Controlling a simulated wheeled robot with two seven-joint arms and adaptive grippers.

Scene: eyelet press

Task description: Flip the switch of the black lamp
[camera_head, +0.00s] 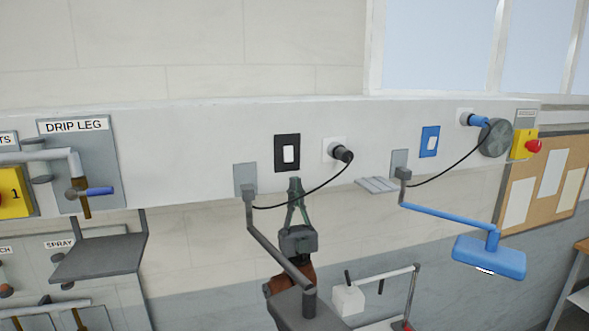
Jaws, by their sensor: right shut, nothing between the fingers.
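The black-framed switch (279,153) with a white rocker (288,155) is on the white wall panel. The black lamp (276,247) hangs from a grey wall plate left of and below it, its dark head (290,311) at the bottom of the picture. Its black cord (303,202) runs to a black plug in the white socket right of the switch. My right gripper (295,182) points up, its fingertips together, just below the switch's lower edge; I cannot tell whether they touch it. The lamp arm crosses in front of my right arm. My left gripper is not in view.
A blue lamp (489,256) with a blue-framed switch (429,141) is at right, near a grey round disc (495,138) and a red button (533,146). A small grey shelf (376,185) lies between the lamps. The drip leg panel (101,150) with pipes is at left.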

